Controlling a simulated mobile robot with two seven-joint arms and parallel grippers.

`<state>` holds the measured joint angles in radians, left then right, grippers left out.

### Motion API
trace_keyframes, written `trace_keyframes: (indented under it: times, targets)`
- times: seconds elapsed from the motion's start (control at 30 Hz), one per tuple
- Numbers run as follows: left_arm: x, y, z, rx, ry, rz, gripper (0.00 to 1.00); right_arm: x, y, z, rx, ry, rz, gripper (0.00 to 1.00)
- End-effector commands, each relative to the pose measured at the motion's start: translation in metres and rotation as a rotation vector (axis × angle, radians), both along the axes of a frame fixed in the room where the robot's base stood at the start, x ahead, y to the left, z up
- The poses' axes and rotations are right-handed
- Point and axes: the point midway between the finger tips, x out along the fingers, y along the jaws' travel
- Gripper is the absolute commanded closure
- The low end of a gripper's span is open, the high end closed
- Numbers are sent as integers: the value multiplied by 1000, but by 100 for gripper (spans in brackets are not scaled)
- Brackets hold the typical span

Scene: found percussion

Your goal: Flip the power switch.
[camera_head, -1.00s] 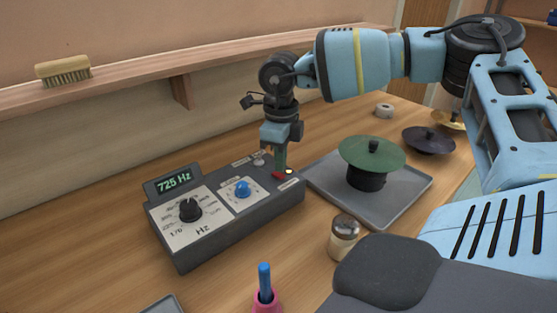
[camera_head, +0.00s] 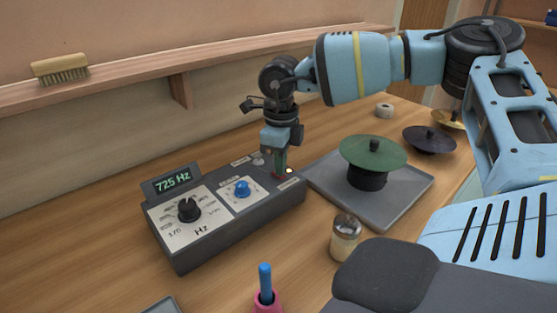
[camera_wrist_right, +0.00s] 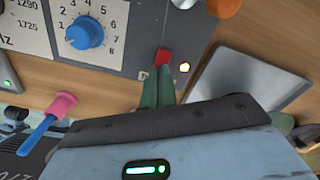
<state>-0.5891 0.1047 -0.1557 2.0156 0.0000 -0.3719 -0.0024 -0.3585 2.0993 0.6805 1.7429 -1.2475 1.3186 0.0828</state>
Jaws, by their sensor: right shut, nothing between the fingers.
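The grey control box (camera_head: 235,225) stands on the wooden bench with a lit display (camera_head: 172,181) reading 725 Hz. The red power switch (camera_wrist_right: 163,57) shows in the right wrist view, near the box's right edge beside a lit yellowish lamp (camera_wrist_right: 184,67). In the head view the switch is mostly hidden behind my gripper. My right gripper (camera_head: 280,170) points down at the switch, shut and empty. In the right wrist view its green fingertips (camera_wrist_right: 160,80) are together right at the switch; whether they touch it I cannot tell. My left gripper is not in view.
A blue knob (camera_head: 242,188) and a black knob (camera_head: 189,210) sit on the box. A grey tray (camera_head: 400,208) with a green cymbal (camera_head: 373,153) is to the right. A glass shaker (camera_head: 344,240) and a pink holder with a blue stick (camera_head: 265,283) stand in front.

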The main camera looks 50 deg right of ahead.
Motion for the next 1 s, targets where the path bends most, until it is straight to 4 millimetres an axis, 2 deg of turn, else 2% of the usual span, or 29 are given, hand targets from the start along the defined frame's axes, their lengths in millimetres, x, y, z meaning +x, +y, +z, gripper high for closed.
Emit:
trace_keyframes:
  times: [0.63,1.0]
  targets:
    - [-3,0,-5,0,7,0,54,0,0,-7,0,1,-1,100]
    - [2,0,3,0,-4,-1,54,0,0,19,0,-2,-2,100]
